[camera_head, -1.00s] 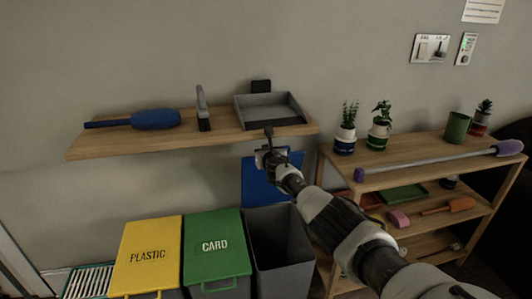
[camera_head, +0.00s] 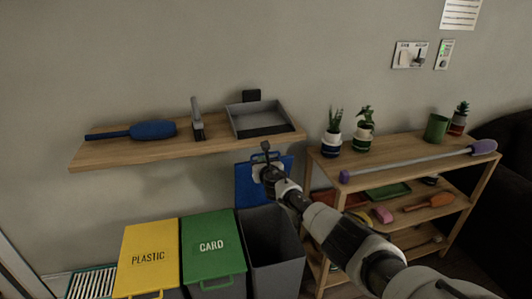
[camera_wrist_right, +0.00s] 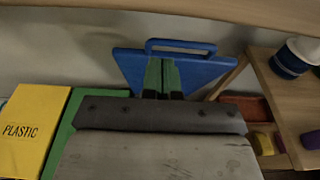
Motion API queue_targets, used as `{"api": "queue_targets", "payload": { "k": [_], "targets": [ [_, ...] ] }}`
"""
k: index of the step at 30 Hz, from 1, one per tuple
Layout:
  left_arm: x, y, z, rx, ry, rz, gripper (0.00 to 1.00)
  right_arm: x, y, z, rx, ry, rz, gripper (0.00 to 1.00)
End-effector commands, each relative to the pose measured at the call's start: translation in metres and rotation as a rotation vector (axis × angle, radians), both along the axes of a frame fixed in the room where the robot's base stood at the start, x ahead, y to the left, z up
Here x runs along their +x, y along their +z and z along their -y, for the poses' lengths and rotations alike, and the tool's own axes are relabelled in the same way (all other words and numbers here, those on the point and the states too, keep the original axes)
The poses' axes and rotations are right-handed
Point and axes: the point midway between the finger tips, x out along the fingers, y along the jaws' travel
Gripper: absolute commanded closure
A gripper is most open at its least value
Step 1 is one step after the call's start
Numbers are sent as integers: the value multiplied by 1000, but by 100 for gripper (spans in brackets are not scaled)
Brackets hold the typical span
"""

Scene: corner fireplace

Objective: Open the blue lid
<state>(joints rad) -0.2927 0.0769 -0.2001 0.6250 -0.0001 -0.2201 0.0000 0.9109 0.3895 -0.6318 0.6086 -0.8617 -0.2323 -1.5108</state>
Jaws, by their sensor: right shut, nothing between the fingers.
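The blue lid (camera_head: 246,184) stands raised, near upright, at the back of the open grey bin (camera_head: 277,262). Its handle (camera_wrist_right: 180,45) shows at its upper edge in the wrist view. My right gripper (camera_head: 265,155) is in front of the lid and hides part of it. In the wrist view its fingers (camera_wrist_right: 162,72) are shut together with nothing between them, and they overlap the lid's face (camera_wrist_right: 208,70). I cannot tell whether they touch it. My left gripper is not in view.
The green CARD bin (camera_head: 212,247) and yellow PLASTIC bin (camera_head: 148,260) stand to the left, lids down. A wall shelf (camera_head: 85,156) with a grey tray (camera_head: 262,118) is just above my right gripper. A wooden rack (camera_head: 400,152) with plants stands to the right.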

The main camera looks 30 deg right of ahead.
Motion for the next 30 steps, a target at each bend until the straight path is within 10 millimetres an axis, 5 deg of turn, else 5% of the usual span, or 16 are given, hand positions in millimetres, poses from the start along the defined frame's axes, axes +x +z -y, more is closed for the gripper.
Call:
{"api": "queue_targets", "payload": {
  "k": [1,9,23,26,30],
  "targets": [
    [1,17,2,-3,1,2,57,-5,11,-1,-2,2,-3,100],
    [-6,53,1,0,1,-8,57,-32,31,-8,-1,3,-2,100],
    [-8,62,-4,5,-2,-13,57,-50,39,-13,1,2,-2,100],
    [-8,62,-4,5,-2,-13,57,-53,30,-14,26,-3,-11,100],
    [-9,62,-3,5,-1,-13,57,-74,-22,-20,202,-43,-66,100]
  ]
}}
